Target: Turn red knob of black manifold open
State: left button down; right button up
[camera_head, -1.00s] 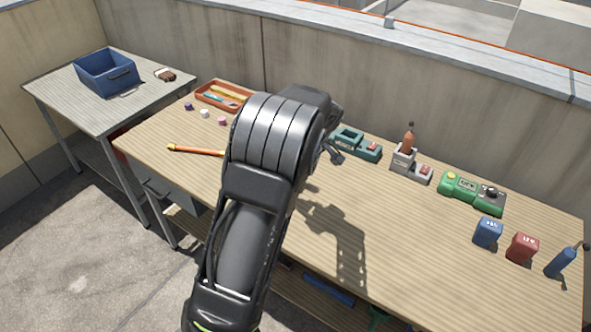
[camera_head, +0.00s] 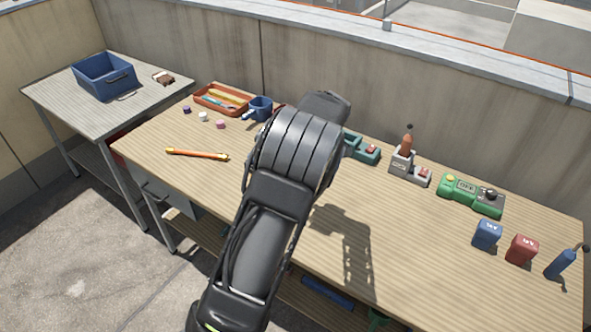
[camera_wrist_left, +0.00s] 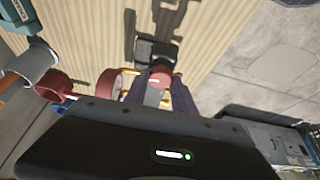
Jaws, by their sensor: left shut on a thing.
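In the left wrist view, my left gripper (camera_wrist_left: 160,95) has its two dark fingers closed on either side of a red knob (camera_wrist_left: 156,88). A black block (camera_wrist_left: 155,53), apparently the black manifold, shows just beyond the fingers. A round red part with a pale face (camera_wrist_left: 108,84) and yellow fittings sit beside the knob. The fingers cover part of the knob, so its turn position cannot be told. In the head view my left arm hides the gripper and the manifold. My right gripper is not in view.
On the bench (camera_head: 225,180) are a blue mug (camera_head: 261,107), an orange tray (camera_head: 213,103), an orange-handled tool (camera_head: 197,154), a teal device (camera_head: 366,152), a grey device (camera_head: 401,162) and a green device (camera_head: 459,187). The bench's right front is clear up to the blue and red blocks.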

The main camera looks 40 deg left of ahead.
pick_arm(q)
jog(key=c, duration=1)
grip_release()
jog(key=shift+c, duration=0.2)
jog(key=b+v, duration=0.1)
jog(key=v, duration=0.6)
jog(key=shift+r, duration=0.35)
jog(key=shift+d, duration=0.15)
